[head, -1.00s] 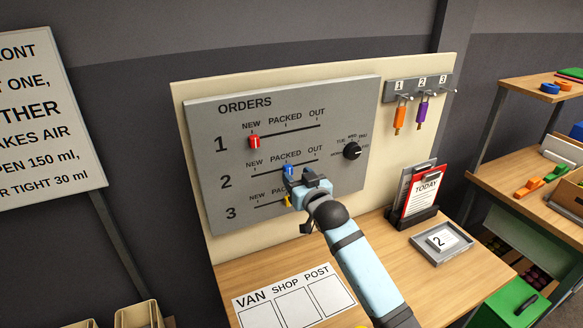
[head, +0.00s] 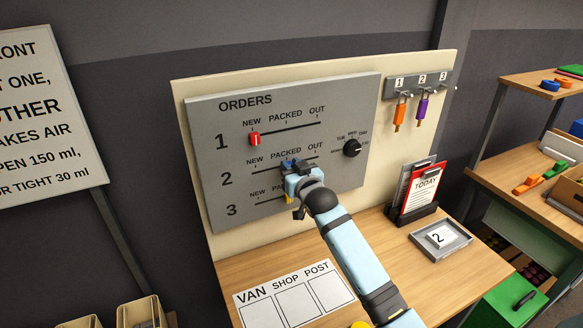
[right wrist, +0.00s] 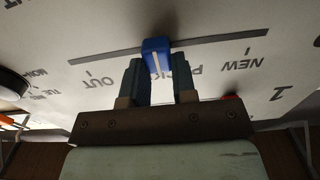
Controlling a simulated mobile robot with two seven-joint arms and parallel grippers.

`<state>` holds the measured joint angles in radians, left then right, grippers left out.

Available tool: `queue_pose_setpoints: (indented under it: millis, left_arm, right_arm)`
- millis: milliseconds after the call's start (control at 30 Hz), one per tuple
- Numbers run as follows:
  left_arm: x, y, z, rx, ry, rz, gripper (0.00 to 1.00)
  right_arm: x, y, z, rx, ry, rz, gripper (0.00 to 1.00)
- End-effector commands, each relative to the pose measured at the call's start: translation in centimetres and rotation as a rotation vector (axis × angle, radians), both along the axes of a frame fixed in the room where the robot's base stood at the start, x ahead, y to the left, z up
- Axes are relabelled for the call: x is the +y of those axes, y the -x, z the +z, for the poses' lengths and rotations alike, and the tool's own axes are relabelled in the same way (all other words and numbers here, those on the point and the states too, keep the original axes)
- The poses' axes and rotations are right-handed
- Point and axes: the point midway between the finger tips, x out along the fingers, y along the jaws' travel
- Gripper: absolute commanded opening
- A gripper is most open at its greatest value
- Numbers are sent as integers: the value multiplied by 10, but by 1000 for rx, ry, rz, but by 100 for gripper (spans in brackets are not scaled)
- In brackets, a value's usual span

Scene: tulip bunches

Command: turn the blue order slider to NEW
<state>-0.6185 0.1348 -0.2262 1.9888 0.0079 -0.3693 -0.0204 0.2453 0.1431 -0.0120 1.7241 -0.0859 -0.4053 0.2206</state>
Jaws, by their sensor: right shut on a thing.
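The blue order slider (right wrist: 155,55) sits on row 2's track of the grey ORDERS board (head: 345,100), at the PACKED mark. In the head view only a little blue (head: 287,163) shows behind my gripper. My right gripper (head: 291,168) is at the board, shut on the blue slider, with its fingertips (right wrist: 158,75) on either side of the knob in the right wrist view. In that view the writing is upside down, with NEW (right wrist: 240,63) to the right of the slider and OUT to the left. My left gripper is not in view.
A red slider (head: 254,138) stands at NEW on row 1. A yellow slider (head: 288,197) on row 3 is partly hidden just below my gripper. A black dial (head: 352,148) is to the right. The desk below holds a clipboard stand (head: 410,214) and grey tray (head: 422,240).

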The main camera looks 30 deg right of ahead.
Motion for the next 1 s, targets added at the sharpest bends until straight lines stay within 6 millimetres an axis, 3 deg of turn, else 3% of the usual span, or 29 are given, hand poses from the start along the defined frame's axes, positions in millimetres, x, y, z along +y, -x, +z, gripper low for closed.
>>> queue_pose_setpoints:
  millis: [133,433,600,867,900,1000]
  left_arm:
    - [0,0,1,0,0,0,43]
    - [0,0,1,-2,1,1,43]
    - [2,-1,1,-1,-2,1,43]
    - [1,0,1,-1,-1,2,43]
    - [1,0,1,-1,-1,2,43]
    - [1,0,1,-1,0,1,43]
  right_arm:
    - [17,-1,-1,1,-5,2,0]
    - [80,-5,-1,1,-6,2,0]
    - [91,-5,0,1,-1,1,0]
    - [90,-5,0,1,0,1,0]
    - [90,-5,0,1,0,1,32]
    - [90,-5,0,1,0,1,51]
